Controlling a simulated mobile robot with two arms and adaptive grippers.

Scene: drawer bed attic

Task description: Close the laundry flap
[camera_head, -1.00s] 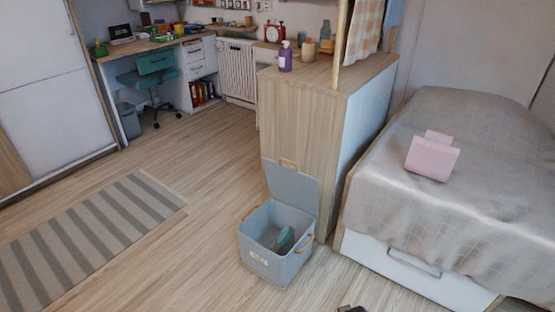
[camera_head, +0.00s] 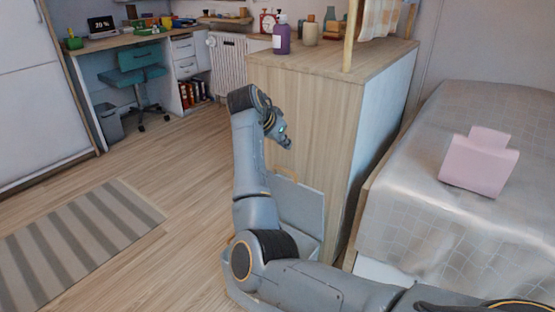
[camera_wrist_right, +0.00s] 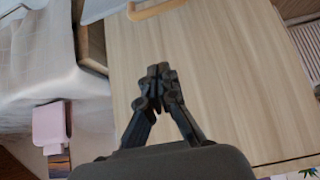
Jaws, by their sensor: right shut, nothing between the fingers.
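My right gripper (camera_head: 284,140) is above the flap, close to the cabinet face. In the right wrist view its fingers (camera_wrist_right: 159,72) are together and empty, apart from the handle. My left gripper is out of view.
The wooden cabinet (camera_head: 310,115) stands directly behind the flap, with a purple bottle (camera_head: 281,37) on top. The bed (camera_head: 430,215) is to the right. Open floor and a striped rug (camera_head: 75,240) lie to the left.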

